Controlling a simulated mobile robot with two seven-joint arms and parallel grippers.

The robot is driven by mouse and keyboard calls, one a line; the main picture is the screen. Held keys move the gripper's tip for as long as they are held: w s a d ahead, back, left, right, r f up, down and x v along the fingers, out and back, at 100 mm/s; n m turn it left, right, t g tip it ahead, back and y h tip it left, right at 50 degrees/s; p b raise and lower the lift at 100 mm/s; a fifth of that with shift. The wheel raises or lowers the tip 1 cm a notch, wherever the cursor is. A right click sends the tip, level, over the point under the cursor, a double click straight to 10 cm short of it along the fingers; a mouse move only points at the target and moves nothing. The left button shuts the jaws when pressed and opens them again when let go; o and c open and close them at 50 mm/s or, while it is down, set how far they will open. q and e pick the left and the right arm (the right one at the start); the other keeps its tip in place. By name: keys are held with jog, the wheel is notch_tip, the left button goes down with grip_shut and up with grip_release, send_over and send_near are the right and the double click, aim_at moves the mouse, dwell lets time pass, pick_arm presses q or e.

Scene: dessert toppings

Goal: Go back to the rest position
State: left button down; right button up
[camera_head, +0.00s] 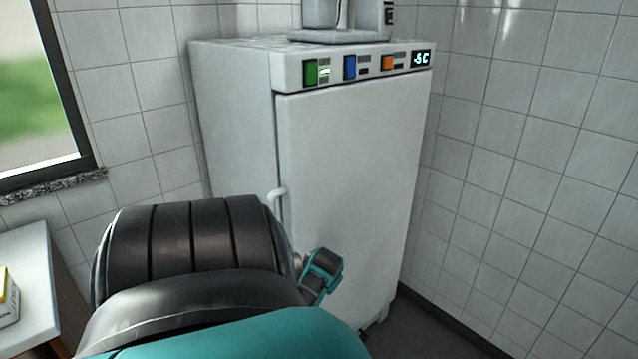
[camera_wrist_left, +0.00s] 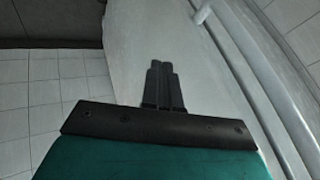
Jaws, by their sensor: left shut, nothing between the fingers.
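My left arm fills the lower middle of the head view, in dark grey and teal. My left gripper shows in the left wrist view (camera_wrist_left: 163,85), with its two dark fingers together and nothing between them. In the head view part of the gripper end (camera_head: 322,272) shows beyond the arm, in front of the white freezer (camera_head: 350,160); its fingertips cannot be made out there. The freezer door is closed, and its handle (camera_head: 276,194) is just above the arm. The handle also shows at the top of the left wrist view (camera_wrist_left: 205,12). My right gripper is not in view.
A grey appliance (camera_head: 342,36) stands on the freezer top. A tiled wall (camera_head: 530,170) is close on the right. A window (camera_head: 35,100) is at the left, above a table (camera_head: 30,285) with a yellow and white box (camera_head: 6,300). A little floor shows at the lower right.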

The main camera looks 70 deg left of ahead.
pick_arm(q)
jog(key=shift+v, duration=1.5)
jog(key=shift+s, duration=0.1)
jog(key=w+d+f+m+t+h, duration=0.1)
jog(key=w+d+f+m+t, duration=0.2)
jog(key=d, duration=0.7)
jog(key=w+d+m+t+h, duration=0.2)
jog(key=w+d+m+t, duration=0.3)
jog(key=d, duration=0.6)
jog(key=s+d+r+m+t+h, duration=0.1)
jog(key=d+h, duration=0.5)
jog(key=d, duration=1.6)
jog(key=shift+s+d, duration=0.25)
jog(key=shift+s, duration=0.45)
jog(key=shift+r, duration=0.1)
